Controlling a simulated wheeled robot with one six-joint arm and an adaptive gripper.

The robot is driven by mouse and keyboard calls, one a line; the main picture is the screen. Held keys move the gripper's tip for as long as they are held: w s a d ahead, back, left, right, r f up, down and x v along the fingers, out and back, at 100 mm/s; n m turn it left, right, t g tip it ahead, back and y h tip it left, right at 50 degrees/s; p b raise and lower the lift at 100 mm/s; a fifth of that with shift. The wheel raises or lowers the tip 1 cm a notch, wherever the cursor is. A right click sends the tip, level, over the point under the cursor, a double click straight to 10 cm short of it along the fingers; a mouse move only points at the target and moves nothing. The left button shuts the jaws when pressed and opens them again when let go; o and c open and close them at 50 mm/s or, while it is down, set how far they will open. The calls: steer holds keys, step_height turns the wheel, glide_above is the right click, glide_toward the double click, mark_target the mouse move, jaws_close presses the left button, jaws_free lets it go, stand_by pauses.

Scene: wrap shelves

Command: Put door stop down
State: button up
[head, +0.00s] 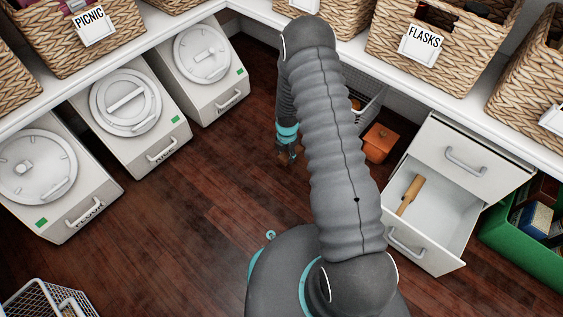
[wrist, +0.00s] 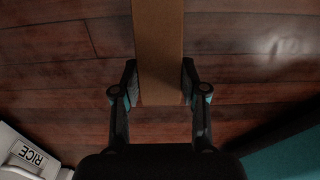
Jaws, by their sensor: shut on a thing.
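The door stop (wrist: 160,48) is a long, flat brown piece in the wrist view, reaching from between my fingers to the top edge. My gripper (wrist: 160,88) is shut on it, one finger against each side. In the head view my gripper (head: 287,155) hangs over the dark wooden floor, left of the arm. The door stop is hardly visible there, hidden among the fingers. I cannot tell whether it touches the floor.
White bins (head: 128,112) with round lids line the left. An open drawer (head: 440,222) holding a wooden tool (head: 410,195) is at right. An orange box (head: 380,143) and a wire basket (head: 366,105) stand behind my arm. The floor (head: 190,215) at centre left is clear.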

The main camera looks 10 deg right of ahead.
steer(key=shift+w+a+f, duration=0.4)
steer(key=shift+a+f, duration=0.25)
steer(key=shift+a, duration=0.2)
steer(key=shift+f+b, duration=0.35)
steer(key=shift+f, duration=1.5)
steer(key=shift+f, duration=0.15)
steer(key=o, duration=1.2)
